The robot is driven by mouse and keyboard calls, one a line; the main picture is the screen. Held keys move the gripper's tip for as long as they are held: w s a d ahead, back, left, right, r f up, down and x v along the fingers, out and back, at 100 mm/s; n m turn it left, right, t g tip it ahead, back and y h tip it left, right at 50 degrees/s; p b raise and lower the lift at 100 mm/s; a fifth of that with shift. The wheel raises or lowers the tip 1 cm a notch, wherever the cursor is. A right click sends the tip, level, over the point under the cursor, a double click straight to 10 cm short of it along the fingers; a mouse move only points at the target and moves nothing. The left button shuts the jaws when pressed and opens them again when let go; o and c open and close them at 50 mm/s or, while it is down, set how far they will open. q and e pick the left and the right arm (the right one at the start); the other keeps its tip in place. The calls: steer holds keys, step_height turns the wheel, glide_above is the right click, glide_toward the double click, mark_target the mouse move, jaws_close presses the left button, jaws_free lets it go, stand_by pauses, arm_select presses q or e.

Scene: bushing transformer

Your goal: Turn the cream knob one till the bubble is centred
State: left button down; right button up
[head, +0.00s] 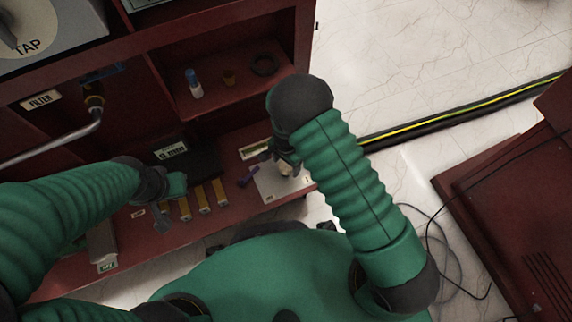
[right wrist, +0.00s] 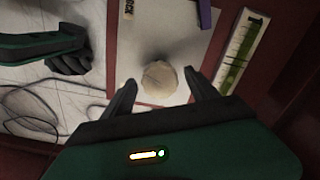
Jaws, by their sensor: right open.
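The cream knob (right wrist: 159,78) stands on a pale plate (right wrist: 185,25). In the right wrist view my right gripper (right wrist: 160,84) is open, with one finger on each side of the knob; I cannot tell whether they touch it. In the head view the knob (head: 285,170) is partly hidden under the right gripper (head: 287,161). The level vial (right wrist: 236,60), a pale strip with a green middle, lies right of the plate; its bubble is too small to make out. My left gripper (head: 168,200) is over the shelf's left part; its jaws are unclear.
A purple piece (head: 247,178) lies by the plate's left edge. Several yellow-ended blocks (head: 203,200) and a dark box (head: 190,158) are further left. A blue-capped bottle (head: 194,84) and a black ring (head: 264,65) stand on the upper shelf. Cables lie on the floor.

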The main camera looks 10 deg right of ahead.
steer(key=c, duration=1.4)
steer(key=shift+o, duration=0.2)
steer(key=shift+r, duration=0.1)
